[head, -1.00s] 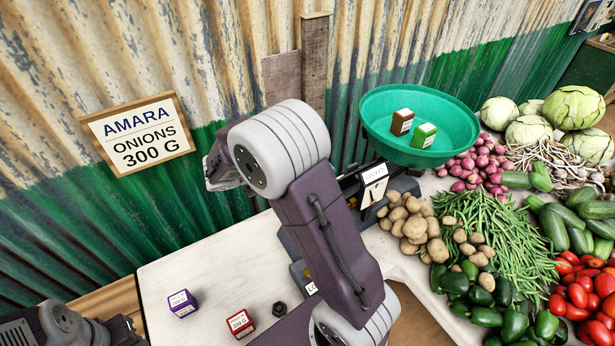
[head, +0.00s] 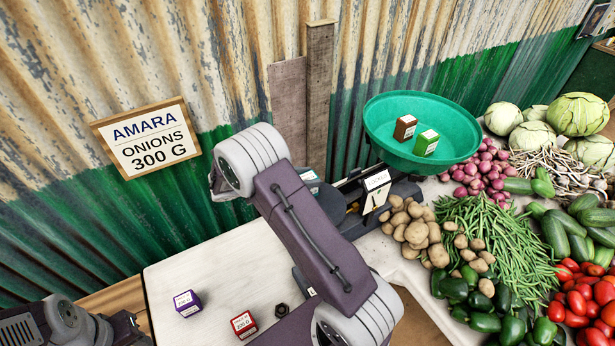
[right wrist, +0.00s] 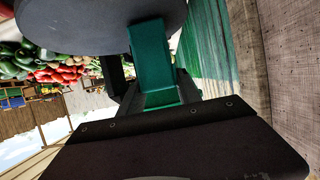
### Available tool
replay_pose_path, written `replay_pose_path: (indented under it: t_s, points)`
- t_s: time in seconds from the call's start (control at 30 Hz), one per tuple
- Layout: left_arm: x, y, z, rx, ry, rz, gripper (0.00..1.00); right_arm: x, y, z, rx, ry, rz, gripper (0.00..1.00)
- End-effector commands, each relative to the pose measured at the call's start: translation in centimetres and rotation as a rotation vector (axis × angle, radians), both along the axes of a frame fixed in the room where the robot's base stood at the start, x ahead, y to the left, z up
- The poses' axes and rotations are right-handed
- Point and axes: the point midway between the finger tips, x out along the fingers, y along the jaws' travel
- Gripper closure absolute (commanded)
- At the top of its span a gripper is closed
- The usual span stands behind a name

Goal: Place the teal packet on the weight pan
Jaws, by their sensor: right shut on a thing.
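The teal packet (head: 309,175) shows just past my right arm in the head view, its white label turned up. It appears large in the right wrist view (right wrist: 152,58), below the dark round weight pan (right wrist: 155,12) in the picture. My right gripper is shut on the packet; its fingertips are mostly hidden by my forearm in the head view. The dark weight pan also shows in the head view (head: 331,203), close to the packet's right and partly behind my arm. I cannot tell whether packet and pan touch. Only part of my left arm shows at the lower left.
The green goods pan (head: 385,140) holds a brown packet (head: 404,128) and a green packet (head: 426,143). A purple packet (head: 187,303), a red packet (head: 243,324) and a dark nut (head: 281,310) stand on the pale table (head: 215,270). Vegetables fill the right; corrugated wall stands behind.

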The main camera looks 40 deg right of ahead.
Motion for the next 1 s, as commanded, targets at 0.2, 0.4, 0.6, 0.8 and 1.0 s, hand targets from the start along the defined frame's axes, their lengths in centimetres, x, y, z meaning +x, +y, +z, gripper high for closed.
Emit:
replay_pose_path:
  t_s: [0.2,0.4,0.6,0.8,1.0]
  points:
    - [0.0,0.0,-0.5,0.000,0.000,0.000,0.64,0.0,0.0,-0.3,0.000,0.001,0.000,0.44]
    - [0.0,0.0,-0.5,0.000,0.000,0.000,0.64,0.0,0.0,-0.3,0.000,0.001,0.000,0.38]
    - [0.0,0.0,0.6,0.000,0.000,0.000,0.64,0.0,0.0,0.5,0.000,0.001,0.000,0.38]
    - [0.0,0.0,-1.4,0.000,0.000,0.000,0.64,0.6,4.4,1.5,0.001,-0.005,0.004,0.38]
    - [0.0,0.0,-2.3,0.000,0.000,0.000,0.64,1.0,8.9,3.5,0.002,-0.003,0.003,0.38]
